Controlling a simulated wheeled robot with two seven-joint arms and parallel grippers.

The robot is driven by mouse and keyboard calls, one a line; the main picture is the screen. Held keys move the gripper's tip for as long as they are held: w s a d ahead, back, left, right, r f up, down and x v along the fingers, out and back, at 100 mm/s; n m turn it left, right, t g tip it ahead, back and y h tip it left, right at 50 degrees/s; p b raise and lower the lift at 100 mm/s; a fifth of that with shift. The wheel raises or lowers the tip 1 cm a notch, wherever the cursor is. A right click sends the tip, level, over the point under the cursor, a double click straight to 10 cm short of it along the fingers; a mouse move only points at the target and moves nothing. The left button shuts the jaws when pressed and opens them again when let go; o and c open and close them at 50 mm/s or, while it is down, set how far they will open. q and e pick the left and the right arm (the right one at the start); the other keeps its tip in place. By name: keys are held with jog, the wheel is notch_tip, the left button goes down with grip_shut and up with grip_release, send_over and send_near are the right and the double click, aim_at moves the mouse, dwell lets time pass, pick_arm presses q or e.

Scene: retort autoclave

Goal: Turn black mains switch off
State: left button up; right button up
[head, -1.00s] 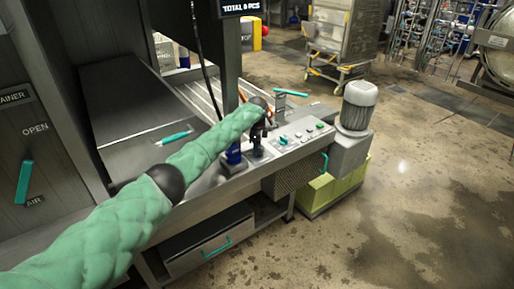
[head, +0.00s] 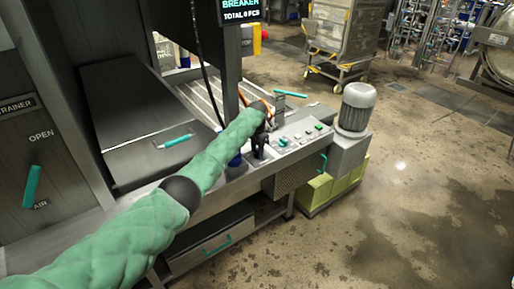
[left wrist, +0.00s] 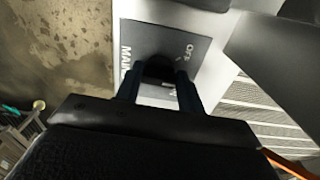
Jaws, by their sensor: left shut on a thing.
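The black mains switch (left wrist: 157,68) shows in the left wrist view on a dark grey plate (left wrist: 200,49) with white lettering that reads OFF and part of MAIN. My left gripper (left wrist: 157,83) has its two dark fingers on either side of the switch and is shut on it. In the head view my left gripper (head: 260,150) points down at the near left end of the control panel (head: 302,137). The switch is hidden there behind the gripper. My right gripper is in neither view.
Green buttons (head: 319,127) and a teal knob (head: 283,142) sit on the panel just right of the gripper. A grey motor (head: 356,107) stands at the panel's right end. A dark post rises behind.

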pick_arm(q)
jog(key=n+p, duration=0.1)
jog(key=n, duration=0.1)
jog(key=n+p, duration=0.1)
jog(key=n, duration=0.2)
jog(key=shift+d+r+n, duration=0.15)
jog(key=shift+r+n, duration=0.05)
jog(key=shift+n, duration=0.1)
jog(key=shift+n+p, duration=0.8)
jog(key=shift+n, duration=1)
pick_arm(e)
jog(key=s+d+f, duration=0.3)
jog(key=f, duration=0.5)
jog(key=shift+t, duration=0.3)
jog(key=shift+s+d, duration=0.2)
pick_arm(q)
jog(key=o, duration=1)
jog(key=shift+c, duration=0.2)
jog(key=shift+o, duration=0.2)
jog(key=shift+f, duration=0.1)
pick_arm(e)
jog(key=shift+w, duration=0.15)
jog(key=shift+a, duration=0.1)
